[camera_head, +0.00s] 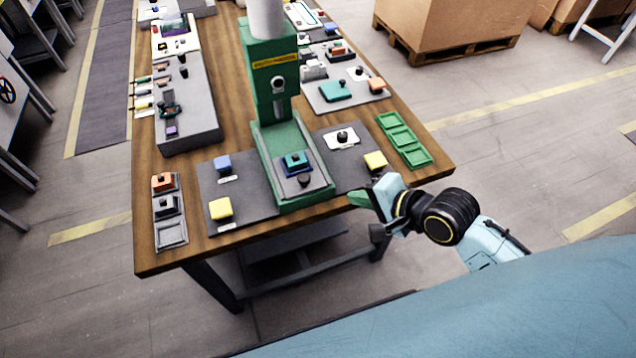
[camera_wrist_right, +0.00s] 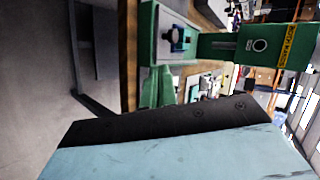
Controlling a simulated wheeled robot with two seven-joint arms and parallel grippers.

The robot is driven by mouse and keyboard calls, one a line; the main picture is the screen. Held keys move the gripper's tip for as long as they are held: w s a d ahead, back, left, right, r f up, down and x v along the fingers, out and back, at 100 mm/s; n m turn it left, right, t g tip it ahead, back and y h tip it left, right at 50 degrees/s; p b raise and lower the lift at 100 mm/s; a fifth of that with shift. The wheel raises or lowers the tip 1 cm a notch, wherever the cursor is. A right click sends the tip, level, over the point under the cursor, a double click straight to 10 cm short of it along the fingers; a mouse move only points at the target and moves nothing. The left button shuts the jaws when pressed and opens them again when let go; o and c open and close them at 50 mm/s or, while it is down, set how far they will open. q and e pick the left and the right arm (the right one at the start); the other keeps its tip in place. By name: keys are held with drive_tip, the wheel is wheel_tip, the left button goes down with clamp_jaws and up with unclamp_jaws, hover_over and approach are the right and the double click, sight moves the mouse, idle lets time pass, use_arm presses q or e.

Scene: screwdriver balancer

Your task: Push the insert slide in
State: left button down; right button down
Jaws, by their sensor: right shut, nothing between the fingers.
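The insert slide (camera_head: 303,185) is a grey plate with a dark round knob at its front. It sits on the base of the green press (camera_head: 270,95) and carries a teal block (camera_head: 296,160). In the right wrist view the press (camera_wrist_right: 222,47) shows sideways, with the slide's dark knob (camera_wrist_right: 176,38) near its front end. My right gripper (camera_head: 368,203) is shut and empty. My left gripper is not in view.
A yellow button (camera_head: 376,161) and a white plate with a black knob (camera_head: 342,138) lie right of the press. Green trays (camera_head: 404,139) lie at the right edge. Blue (camera_head: 222,163) and yellow (camera_head: 221,209) buttons lie to the left. The floor before the table is clear.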

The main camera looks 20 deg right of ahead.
drive_tip(key=b, duration=0.1)
approach(309, 183)
wheel_tip(309, 183, down, 3)
drive_tip(key=w+a, duration=0.1)
drive_tip(key=w, duration=0.2)
drive_tip(key=w+a, duration=0.1)
drive_tip(key=shift+w+a+f, duration=0.25)
drive_tip(key=shift+a+f, duration=0.05)
